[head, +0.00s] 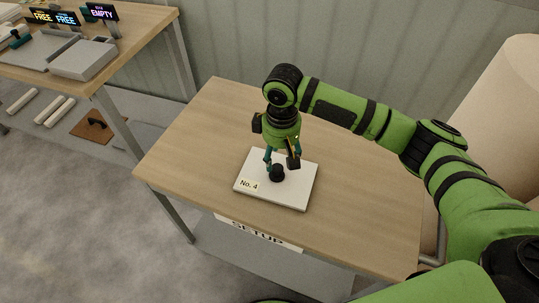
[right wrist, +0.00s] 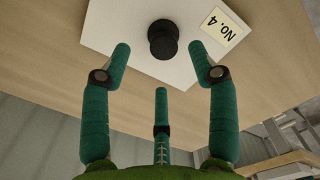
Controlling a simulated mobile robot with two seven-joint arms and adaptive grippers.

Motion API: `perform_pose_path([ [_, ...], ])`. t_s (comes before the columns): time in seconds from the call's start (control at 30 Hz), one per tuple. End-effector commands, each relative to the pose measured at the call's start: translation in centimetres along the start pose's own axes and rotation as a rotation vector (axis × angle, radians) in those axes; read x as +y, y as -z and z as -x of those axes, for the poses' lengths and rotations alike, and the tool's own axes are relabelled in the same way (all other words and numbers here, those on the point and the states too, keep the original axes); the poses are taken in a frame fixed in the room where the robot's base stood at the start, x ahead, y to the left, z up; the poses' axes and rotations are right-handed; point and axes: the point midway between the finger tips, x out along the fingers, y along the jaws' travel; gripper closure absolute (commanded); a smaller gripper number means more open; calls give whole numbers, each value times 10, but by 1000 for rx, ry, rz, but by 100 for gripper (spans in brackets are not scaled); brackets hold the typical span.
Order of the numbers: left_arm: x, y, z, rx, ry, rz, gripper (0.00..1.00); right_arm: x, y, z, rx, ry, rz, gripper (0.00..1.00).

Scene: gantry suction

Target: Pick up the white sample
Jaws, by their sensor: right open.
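The white sample (head: 297,192) is a flat square slab with a black knob (head: 277,173) in its middle and a "No. 4" label (head: 249,184). It lies on the wooden table. My right gripper (head: 280,163) points down above the slab, its fingers spread near the knob. In the right wrist view the slab (right wrist: 183,72) and the knob (right wrist: 163,40) lie beyond the open fingertips (right wrist: 161,58). The knob shows clear of the fingers there, with nothing held. My left gripper is not in view.
The wooden table (head: 190,150) is otherwise bare, with a "SETUP" sign (head: 258,234) on its front edge. A large beige rounded object (head: 500,110) stands at the right.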

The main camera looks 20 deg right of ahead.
Motion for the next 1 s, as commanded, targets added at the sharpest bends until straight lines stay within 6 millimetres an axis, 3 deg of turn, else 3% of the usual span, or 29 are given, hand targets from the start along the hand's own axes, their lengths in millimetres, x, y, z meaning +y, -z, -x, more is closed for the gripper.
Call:
perform_pose_path([
  [0.07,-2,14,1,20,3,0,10,1,0,-3,-4,0,-3,40],
  [0.13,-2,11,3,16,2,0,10,1,0,-9,-6,0,-4,40],
  [0.33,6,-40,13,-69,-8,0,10,0,4,-30,-5,0,-3,40],
  [0.47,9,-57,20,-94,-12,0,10,-1,10,-50,-4,-1,-3,40],
  [0.6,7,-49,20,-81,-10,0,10,-1,9,-66,-3,-1,-1,40],
  [0.87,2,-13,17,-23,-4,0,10,0,10,-70,0,-1,-1,40],
  [0.97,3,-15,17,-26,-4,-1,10,0,9,-70,0,-1,-1,76],
  [1.0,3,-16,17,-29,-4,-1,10,0,9,-70,0,-1,-1,92],
])
